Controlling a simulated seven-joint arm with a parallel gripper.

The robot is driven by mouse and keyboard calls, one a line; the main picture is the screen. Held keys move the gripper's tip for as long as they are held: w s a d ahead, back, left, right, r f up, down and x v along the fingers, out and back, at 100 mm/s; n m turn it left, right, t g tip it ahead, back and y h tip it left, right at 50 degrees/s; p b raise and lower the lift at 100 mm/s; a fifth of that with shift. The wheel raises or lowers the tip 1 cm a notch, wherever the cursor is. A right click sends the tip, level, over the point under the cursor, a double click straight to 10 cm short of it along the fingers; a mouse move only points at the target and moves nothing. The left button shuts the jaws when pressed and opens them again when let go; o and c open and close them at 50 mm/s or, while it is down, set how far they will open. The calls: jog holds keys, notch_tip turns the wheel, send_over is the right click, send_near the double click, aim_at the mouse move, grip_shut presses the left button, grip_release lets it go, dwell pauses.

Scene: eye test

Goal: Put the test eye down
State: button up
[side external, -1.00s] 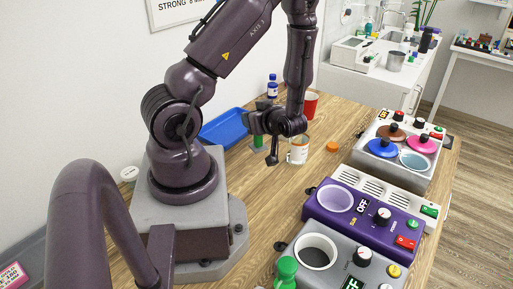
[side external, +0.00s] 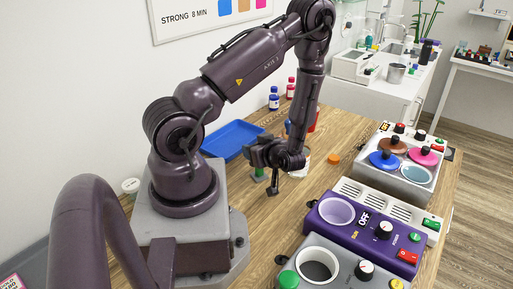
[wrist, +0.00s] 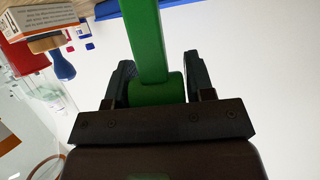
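My gripper (side external: 264,168) hangs above the wooden table, in front of the blue tray, pointing down. A green object (wrist: 148,45) sits between its two dark fingers in the wrist view (wrist: 160,82): a long bar with a wider rounded end. The fingers look closed on that wider end. In the side view only a small green part (side external: 259,174) shows under the gripper. I cannot tell if its lower end touches the table. Nothing else in view is clearly a test eye, and I cannot tell if the green object is it.
A blue tray (side external: 232,140) lies behind my gripper. A white cup (side external: 302,170) stands close by, partly hidden by the gripper. An orange lid (side external: 333,159) lies right of it. A purple device (side external: 350,232) and a grey one with coloured lids (side external: 400,182) stand right.

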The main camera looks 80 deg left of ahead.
jog(key=shift+o, duration=1.3)
